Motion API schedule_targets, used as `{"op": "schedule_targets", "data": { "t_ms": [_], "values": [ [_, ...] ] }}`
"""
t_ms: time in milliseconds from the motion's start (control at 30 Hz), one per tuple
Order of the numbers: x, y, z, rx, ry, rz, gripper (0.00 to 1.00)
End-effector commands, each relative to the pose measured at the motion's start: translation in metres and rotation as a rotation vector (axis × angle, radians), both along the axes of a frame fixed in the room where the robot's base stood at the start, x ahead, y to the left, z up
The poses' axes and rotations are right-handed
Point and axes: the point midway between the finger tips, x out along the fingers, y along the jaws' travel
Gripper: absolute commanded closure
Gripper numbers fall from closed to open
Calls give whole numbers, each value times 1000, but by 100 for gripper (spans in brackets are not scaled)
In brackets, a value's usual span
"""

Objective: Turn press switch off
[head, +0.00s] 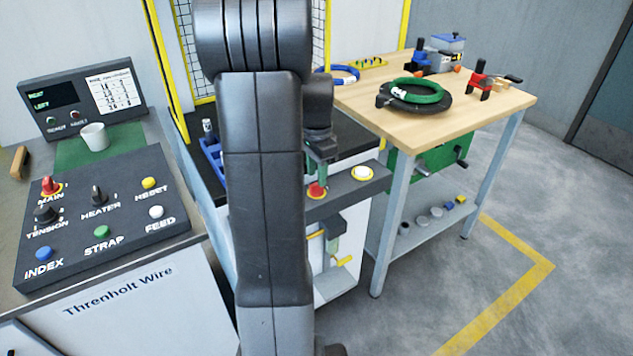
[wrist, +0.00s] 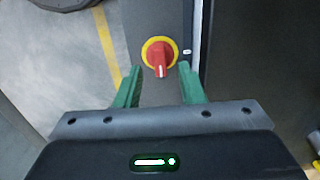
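The press switch (wrist: 160,52) is a red rotary knob on a yellow disc, set in a dark grey panel. In the wrist view its handle points down the picture, with a white mark near its lower end. In the head view the red knob (head: 317,191) shows on the dark front panel, just below my gripper. My gripper (wrist: 160,72) has two green fingers, spread apart and empty. The fingertips are on either side of the knob's lower end in the wrist view; I cannot tell how far above it they are.
A white button (head: 362,173) is on the same panel, right of the switch. A control console (head: 100,215) with labelled knobs and buttons stands at left. A wooden workbench (head: 440,128) with a green coil (head: 418,91) stands at right. My arm hides the middle of the head view.

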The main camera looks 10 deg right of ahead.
Motion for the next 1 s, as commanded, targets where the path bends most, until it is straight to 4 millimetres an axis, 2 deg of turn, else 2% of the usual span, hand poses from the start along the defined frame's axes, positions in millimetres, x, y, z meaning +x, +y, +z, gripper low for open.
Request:
{"op": "schedule_targets", "data": {
  "t_ms": [33, 200, 567, 733, 1000],
  "values": [
    [0, 0, -10, 0, 2, 0, 65],
    [0, 0, -25, 0, 1, 0, 65],
    [0, 0, -29, 0, -1, 1, 65],
    [0, 0, -29, 0, -1, 1, 98],
    [0, 0, -28, 0, 0, 10, 100]
  ]
}}
